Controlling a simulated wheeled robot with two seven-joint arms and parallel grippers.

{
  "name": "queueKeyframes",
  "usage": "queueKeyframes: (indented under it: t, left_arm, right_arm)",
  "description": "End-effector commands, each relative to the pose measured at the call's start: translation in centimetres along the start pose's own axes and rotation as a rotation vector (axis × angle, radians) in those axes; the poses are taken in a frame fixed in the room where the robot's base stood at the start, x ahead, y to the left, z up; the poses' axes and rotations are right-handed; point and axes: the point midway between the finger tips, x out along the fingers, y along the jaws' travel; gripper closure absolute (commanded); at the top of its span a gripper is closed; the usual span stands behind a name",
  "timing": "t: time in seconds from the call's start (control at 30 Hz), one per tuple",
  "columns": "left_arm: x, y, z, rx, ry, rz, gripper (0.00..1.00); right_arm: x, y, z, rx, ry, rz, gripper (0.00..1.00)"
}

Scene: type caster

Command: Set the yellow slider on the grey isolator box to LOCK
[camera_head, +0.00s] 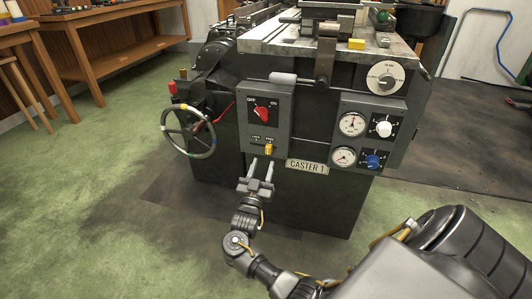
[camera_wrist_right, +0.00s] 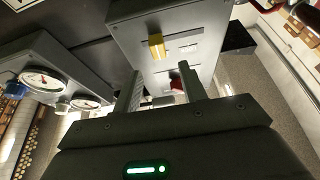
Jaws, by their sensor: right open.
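The grey isolator box (camera_head: 283,104) is on the front of the dark machine, with a red rotary switch (camera_head: 263,113) in its upper part. The yellow slider (camera_head: 268,149) sits low on the box, at the right end of its slot, under the right of two small labels that I cannot read for certain. My right gripper (camera_head: 262,162) is open and empty, just below the slider and apart from it. In the right wrist view the yellow slider (camera_wrist_right: 156,47) shows beyond the open fingers (camera_wrist_right: 160,75). The red switch shows partly between them. My left gripper is not in view.
A handwheel (camera_head: 189,131) stands left of the box. Gauges (camera_head: 352,124) and a white and a blue knob (camera_head: 374,161) are on a panel to the right. A grey horizontal handle (camera_head: 284,78) juts out above the box. The CASTER 1 plate (camera_head: 307,166) is just right of the gripper.

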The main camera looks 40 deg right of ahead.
Motion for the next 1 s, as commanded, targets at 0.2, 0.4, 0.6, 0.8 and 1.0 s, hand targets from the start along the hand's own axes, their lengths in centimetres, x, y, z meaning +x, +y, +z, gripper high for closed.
queueKeyframes:
  t: [0.2,0.4,0.6,0.8,1.0]
  left_arm:
    - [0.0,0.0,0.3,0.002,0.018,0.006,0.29]
    - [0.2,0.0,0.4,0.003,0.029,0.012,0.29]
    - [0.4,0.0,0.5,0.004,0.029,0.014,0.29]
    - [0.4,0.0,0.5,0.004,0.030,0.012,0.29]
    - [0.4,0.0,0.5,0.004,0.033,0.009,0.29]
  right_arm:
    - [4.0,0.0,0.1,-0.001,0.002,0.001,0.58]
    - [6.1,0.0,0.1,-0.001,0.000,-0.001,0.58]
    - [6.6,-0.1,0.1,0.000,-0.002,-0.001,0.58]
    - [6.6,-0.1,0.1,-0.001,-0.002,-0.001,0.62]
    - [6.5,0.0,0.1,-0.001,-0.002,-0.001,0.88]
